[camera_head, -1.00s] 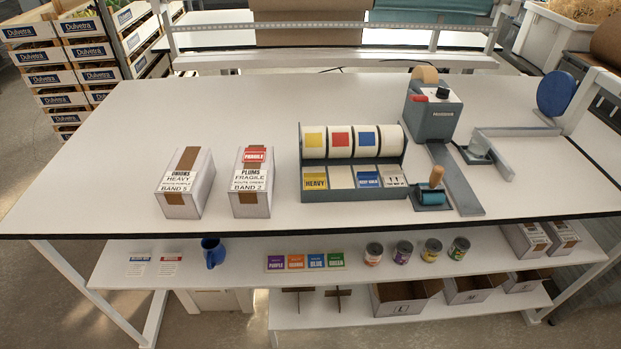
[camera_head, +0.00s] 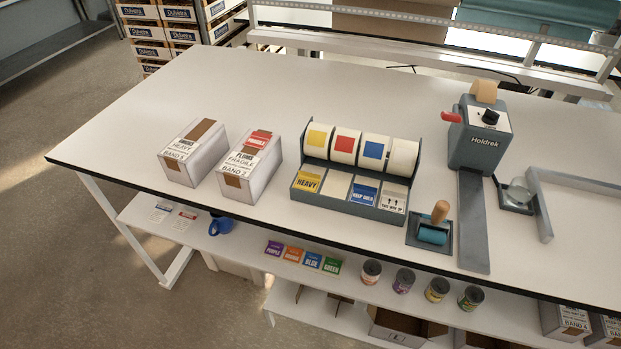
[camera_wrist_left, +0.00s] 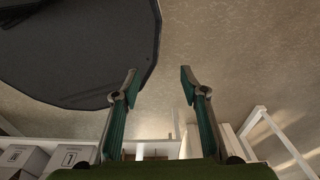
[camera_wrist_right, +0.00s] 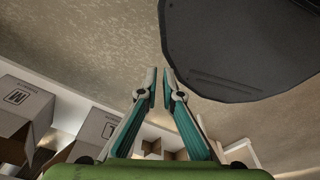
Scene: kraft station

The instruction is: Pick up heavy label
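The yellow HEAVY label (camera_head: 308,182) lies in the leftmost front slot of the grey label dispenser (camera_head: 352,208) on the table. Neither gripper shows in the head view. In the left wrist view my left gripper (camera_wrist_left: 158,78) has its fingers spread wide and holds nothing. In the right wrist view my right gripper (camera_wrist_right: 159,76) has its fingertips close together with a narrow gap and nothing visible between them. Both grippers are away from the label, below table height.
Two boxes, onions (camera_head: 194,152) and plums (camera_head: 250,166), stand left of the dispenser. A blue roller (camera_head: 434,232) and a Holdrek tape machine (camera_head: 481,135) stand to its right. Colour cards (camera_head: 303,257) and cans (camera_head: 404,281) sit on the lower shelf. The table's front left is clear.

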